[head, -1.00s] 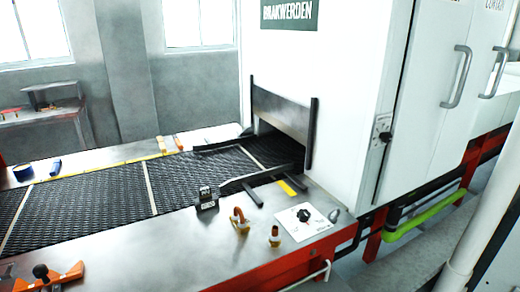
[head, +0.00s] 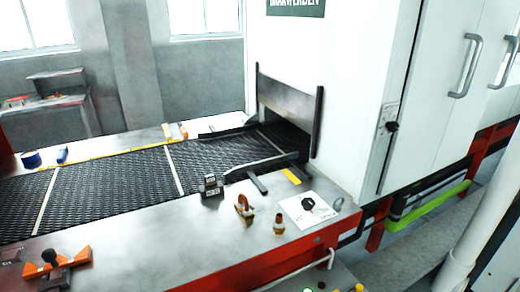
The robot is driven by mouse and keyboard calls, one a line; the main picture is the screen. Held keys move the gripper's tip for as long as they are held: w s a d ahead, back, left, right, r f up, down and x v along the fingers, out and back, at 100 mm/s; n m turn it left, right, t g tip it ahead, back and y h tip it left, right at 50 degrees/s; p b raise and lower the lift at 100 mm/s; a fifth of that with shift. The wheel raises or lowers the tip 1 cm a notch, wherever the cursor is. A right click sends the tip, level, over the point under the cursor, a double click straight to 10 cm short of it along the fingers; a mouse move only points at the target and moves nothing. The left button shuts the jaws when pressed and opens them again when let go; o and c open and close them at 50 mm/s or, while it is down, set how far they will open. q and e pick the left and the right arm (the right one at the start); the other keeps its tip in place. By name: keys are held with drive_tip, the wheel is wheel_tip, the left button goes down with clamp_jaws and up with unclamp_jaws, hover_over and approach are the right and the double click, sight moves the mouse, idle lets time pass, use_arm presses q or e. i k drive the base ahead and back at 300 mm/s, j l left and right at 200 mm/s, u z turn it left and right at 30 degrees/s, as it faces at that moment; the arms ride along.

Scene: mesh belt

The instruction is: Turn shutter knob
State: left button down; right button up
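A black knob (head: 308,203) sits on a white square plate (head: 318,213) on the steel table top, near its front right corner. A second small black knob (head: 392,127) is on a narrow plate on the side of the white machine, beside the door. I cannot read which one is labelled as the shutter knob. The metal shutter (head: 284,108) stands at the machine's opening, with the mesh belt (head: 110,185) passing under it. Neither of my grippers shows in the head view.
An orange hook-shaped part (head: 243,207), a small orange-topped part (head: 279,223) and a black block device (head: 211,187) stand left of the white plate. An orange fixture with a black knob (head: 55,262) is at front left. A green bar (head: 430,203) runs low at right.

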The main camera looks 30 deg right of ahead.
sight(392, 127)
drive_tip(key=z, duration=1.7)
